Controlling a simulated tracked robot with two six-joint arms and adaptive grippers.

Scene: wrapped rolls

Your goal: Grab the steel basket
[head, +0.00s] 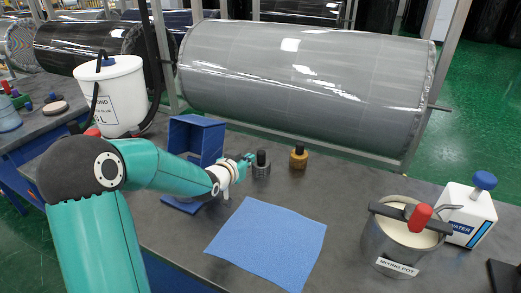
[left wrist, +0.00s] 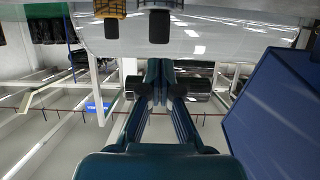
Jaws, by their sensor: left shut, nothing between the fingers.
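The steel basket (head: 261,170) is a small grey cylinder with a black upright handle, standing on the dark bench in the head view. In the wrist view its black handle (left wrist: 159,27) shows at the top edge, upside down, and its grey body is mostly cut off. My left gripper (head: 247,161) is just left of the steel basket in the head view, close to it; I cannot tell whether they touch. In the wrist view the left fingers (left wrist: 160,72) are together with nothing between them. My right gripper is not in view.
A brass-coloured basket (head: 299,160) stands right of the steel one. A blue box (head: 197,137) is close behind my left forearm. A blue cloth (head: 270,243) lies in front. A mixing pot (head: 394,249) and water container (head: 468,214) stand right. A wrapped roll (head: 305,85) spans behind.

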